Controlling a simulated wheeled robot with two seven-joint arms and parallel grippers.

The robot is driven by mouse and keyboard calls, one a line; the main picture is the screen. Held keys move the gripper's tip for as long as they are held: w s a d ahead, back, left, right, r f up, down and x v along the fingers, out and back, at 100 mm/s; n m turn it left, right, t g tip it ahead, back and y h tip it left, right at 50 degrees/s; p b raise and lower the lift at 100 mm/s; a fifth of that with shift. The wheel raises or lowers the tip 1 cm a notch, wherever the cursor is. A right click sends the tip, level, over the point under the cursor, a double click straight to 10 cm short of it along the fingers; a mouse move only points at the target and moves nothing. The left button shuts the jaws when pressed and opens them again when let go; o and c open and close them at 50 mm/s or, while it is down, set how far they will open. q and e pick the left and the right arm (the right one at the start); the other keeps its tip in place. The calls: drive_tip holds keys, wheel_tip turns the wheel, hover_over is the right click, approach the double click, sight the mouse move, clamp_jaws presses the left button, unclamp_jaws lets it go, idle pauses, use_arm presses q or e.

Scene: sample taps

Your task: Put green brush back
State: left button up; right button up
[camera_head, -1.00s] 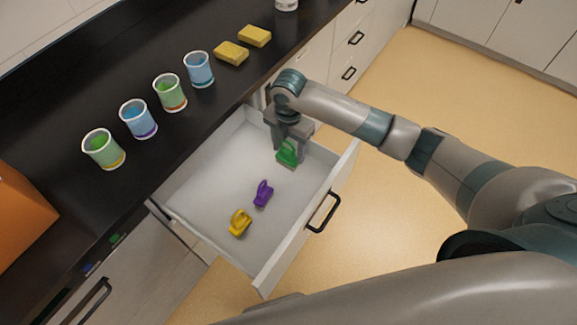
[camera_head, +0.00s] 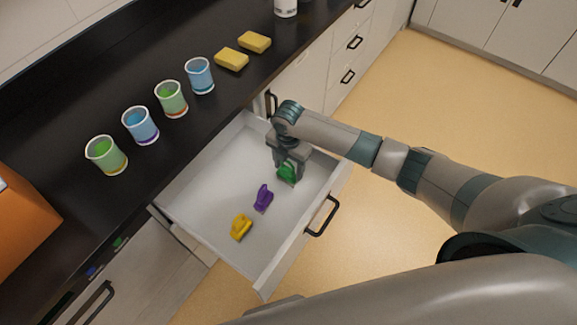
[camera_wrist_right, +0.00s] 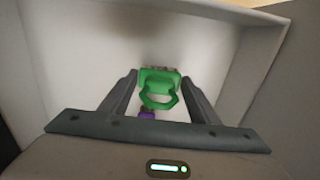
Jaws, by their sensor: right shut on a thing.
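The green brush (camera_head: 287,173) is between the fingers of my right gripper (camera_head: 288,174), inside the open drawer (camera_head: 205,190) near its far right end. In the right wrist view the green brush (camera_wrist_right: 158,88) sits between both fingers, and my right gripper (camera_wrist_right: 158,92) is shut on it. I cannot tell whether the brush touches the drawer floor. A purple brush (camera_head: 263,198) and a yellow brush (camera_head: 241,227) lie on the drawer floor, nearer the front left. My left gripper is not seen.
Several cups, such as a green one (camera_head: 106,155) and a blue one (camera_head: 200,75), stand in a row on the black counter (camera_head: 70,115). Two yellow sponges (camera_head: 232,59) lie beyond them. An orange box (camera_head: 25,220) is at left. The drawer's left part is clear.

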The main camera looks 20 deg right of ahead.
drive_tip(key=shift+f, duration=0.2)
drive_tip(key=o, duration=1.1)
drive_tip(key=shift+c, duration=0.2)
drive_tip(key=shift+r, duration=0.1)
wheel_tip(320, 180, up, 12)
drive_tip(key=shift+s+a+f+b, duration=0.1)
drive_tip(key=shift+b, duration=0.9)
